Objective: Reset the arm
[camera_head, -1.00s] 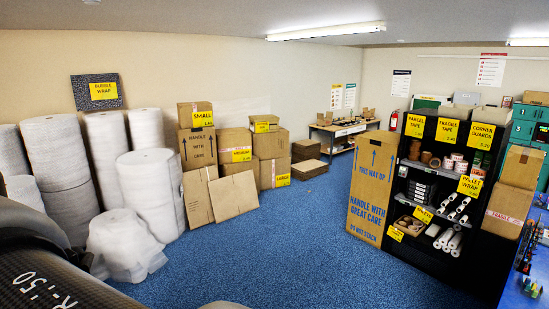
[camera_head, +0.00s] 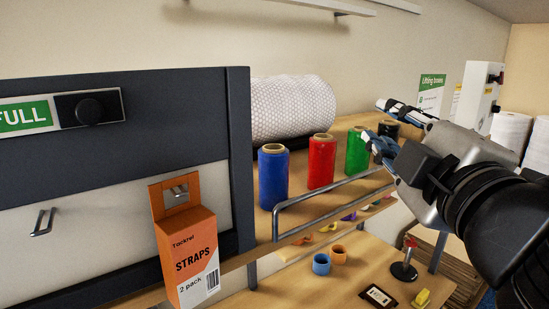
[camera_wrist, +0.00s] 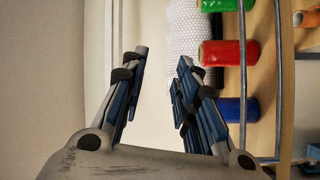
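My gripper (camera_head: 374,120) is at the right of the head view, reaching left in front of the wall, near the green roll (camera_head: 357,149). In the wrist view its two fingers stand apart with nothing between them, so my gripper (camera_wrist: 163,54) is open and empty. My dark arm comes in from the right edge of the head view.
A wooden shelf (camera_head: 262,224) with a metal rail (camera_head: 330,187) holds blue (camera_head: 273,177), red (camera_head: 321,160) and green rolls and a bubble-wrap roll (camera_head: 292,107). An orange straps box (camera_head: 187,252) hangs at left. A bench (camera_head: 345,292) lies below.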

